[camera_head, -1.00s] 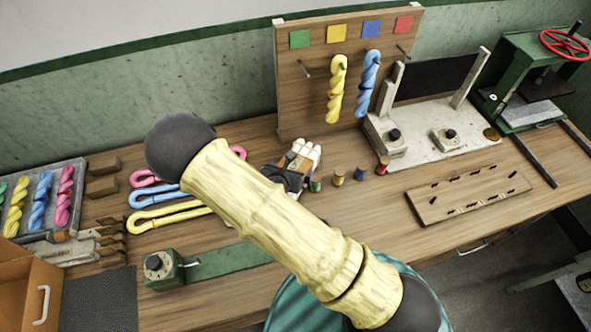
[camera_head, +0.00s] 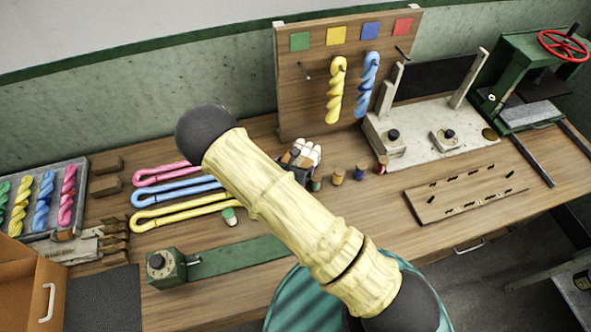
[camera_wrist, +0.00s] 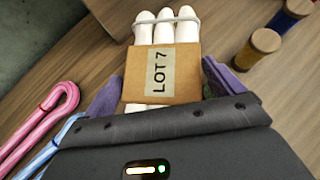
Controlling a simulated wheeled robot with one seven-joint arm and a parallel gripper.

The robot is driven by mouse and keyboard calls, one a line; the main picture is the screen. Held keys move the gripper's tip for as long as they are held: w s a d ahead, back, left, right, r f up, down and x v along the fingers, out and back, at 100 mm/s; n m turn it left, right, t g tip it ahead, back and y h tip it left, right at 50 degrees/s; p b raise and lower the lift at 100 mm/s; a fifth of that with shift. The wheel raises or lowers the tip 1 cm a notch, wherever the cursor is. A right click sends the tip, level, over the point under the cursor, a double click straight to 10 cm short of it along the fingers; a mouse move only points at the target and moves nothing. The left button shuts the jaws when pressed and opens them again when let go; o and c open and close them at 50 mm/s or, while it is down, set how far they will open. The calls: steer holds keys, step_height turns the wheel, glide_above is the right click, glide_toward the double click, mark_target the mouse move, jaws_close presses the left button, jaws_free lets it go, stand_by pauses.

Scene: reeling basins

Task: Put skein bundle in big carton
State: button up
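A bundle of white skeins (camera_wrist: 165,28) in a brown sleeve marked LOT 7 (camera_wrist: 160,76) lies on the bench, tied with a pale band. In the head view the bundle (camera_head: 305,152) shows just past my arm, in front of the pegboard. My gripper (camera_wrist: 163,88) has its purple fingers on either side of the sleeve's near part, with a thin gap at the right; it looks open. My arm hides most of the gripper in the head view. A brown open box with a pale handle (camera_head: 38,283), perhaps the big carton, is cut off at the lower left.
Small spools (camera_head: 338,176) stand right of the bundle. Pink, blue and yellow looped skeins (camera_head: 178,186) lie to the left, with a green-topped spool (camera_head: 230,215) close by. A green device (camera_head: 166,268) stands at the front. A grey tray (camera_head: 80,185) of twisted skeins is far left.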

steer(key=c, duration=1.3)
steer(key=shift+r, duration=0.1)
step_height(320, 180, up, 10)
steer(key=shift+f+b, duration=0.1)
steer(key=shift+b, duration=0.8)
steer(key=shift+d, duration=0.1)
steer(key=shift+c, duration=0.2)
